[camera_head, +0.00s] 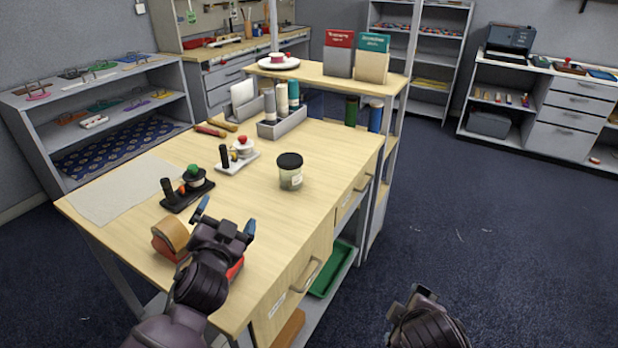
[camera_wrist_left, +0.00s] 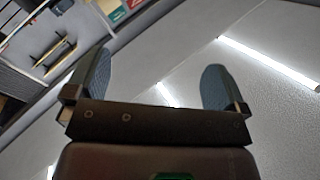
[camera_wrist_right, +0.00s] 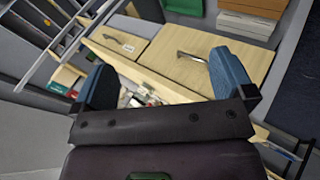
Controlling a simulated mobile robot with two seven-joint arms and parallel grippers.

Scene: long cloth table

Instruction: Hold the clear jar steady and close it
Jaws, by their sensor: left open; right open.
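The clear jar (camera_head: 290,178) stands upright on the wooden table, right of the middle, near the drawer-side edge. A black lid (camera_head: 290,160) sits on top of it; whether it is fastened I cannot tell. A pale label shows on the jar. My left gripper (camera_head: 225,218) is open and empty above the table's near end, to the left of and nearer than the jar. My right gripper (camera_head: 416,294) is low at the bottom of the head view, off the table to the right, open and empty. Neither wrist view shows the jar.
A black-based stand with a green knob (camera_head: 194,176) and a white-based one with a red knob (camera_head: 243,147) stand left of the jar. A brown rocker-shaped block (camera_head: 171,238) lies beside my left gripper. A grey bottle tray (camera_head: 282,125) stands behind. Tabletop around the jar is clear.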

